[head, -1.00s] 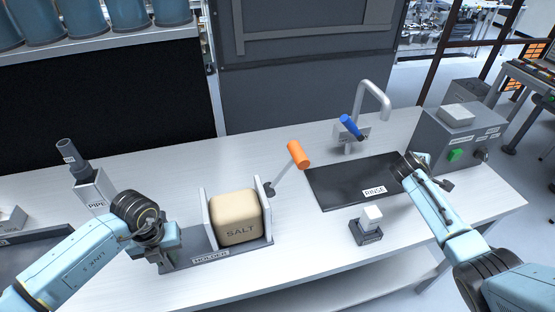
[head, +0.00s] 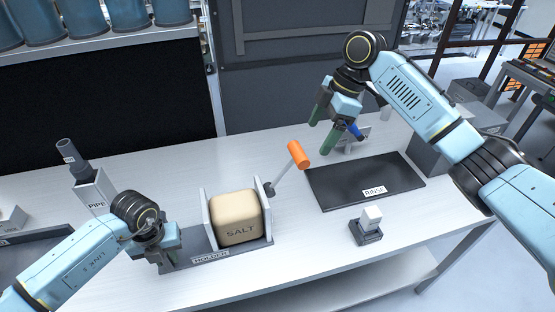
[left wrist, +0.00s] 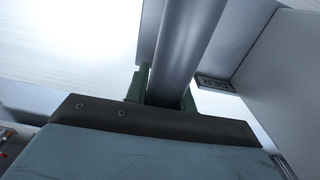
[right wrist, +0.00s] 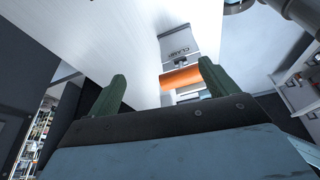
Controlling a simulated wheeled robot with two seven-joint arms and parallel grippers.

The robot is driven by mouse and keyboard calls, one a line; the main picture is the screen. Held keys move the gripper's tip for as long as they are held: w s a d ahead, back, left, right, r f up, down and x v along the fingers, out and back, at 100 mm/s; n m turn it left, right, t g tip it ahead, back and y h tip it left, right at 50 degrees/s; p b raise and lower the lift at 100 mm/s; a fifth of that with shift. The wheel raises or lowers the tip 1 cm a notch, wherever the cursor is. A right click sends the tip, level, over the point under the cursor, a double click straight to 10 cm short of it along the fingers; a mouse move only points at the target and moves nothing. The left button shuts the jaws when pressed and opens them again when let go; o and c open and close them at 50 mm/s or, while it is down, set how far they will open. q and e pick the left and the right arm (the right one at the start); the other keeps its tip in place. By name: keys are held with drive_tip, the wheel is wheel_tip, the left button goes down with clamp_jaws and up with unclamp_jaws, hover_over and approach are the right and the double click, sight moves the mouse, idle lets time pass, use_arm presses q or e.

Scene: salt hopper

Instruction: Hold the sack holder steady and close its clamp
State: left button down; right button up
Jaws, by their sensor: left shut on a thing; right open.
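The grey sack holder (head: 209,257) stands on the table with a tan SALT sack (head: 236,218) between its side plates. The clamp lever, with an orange handle (head: 299,154), rises from the holder's right side and tilts up and to the right. My left gripper (head: 168,254) is at the holder's left end, shut on a grey bar (left wrist: 185,45) seen in the left wrist view. My right gripper (head: 321,122) is open and empty, raised above the table, up and right of the orange handle. In the right wrist view the orange handle (right wrist: 181,78) shows between the green fingers, with the CLAMP label (right wrist: 180,50) beyond.
A black RINSE mat (head: 340,188), a blue-handled tool (head: 356,131) and a small block on a dark stand (head: 368,233) are right of the holder. A PIPE stand (head: 92,190) is at left. My right arm hides much of the grey box (head: 428,150).

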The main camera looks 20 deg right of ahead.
drive_tip(key=n, duration=0.2)
approach(295, 161)
drive_tip(key=w+d, duration=0.2)
drive_tip(key=shift+g+y, duration=0.3)
drive_tip(key=x, duration=1.2)
drive_tip(key=shift+w+f, duration=0.1)
drive_tip(key=c, duration=1.4)
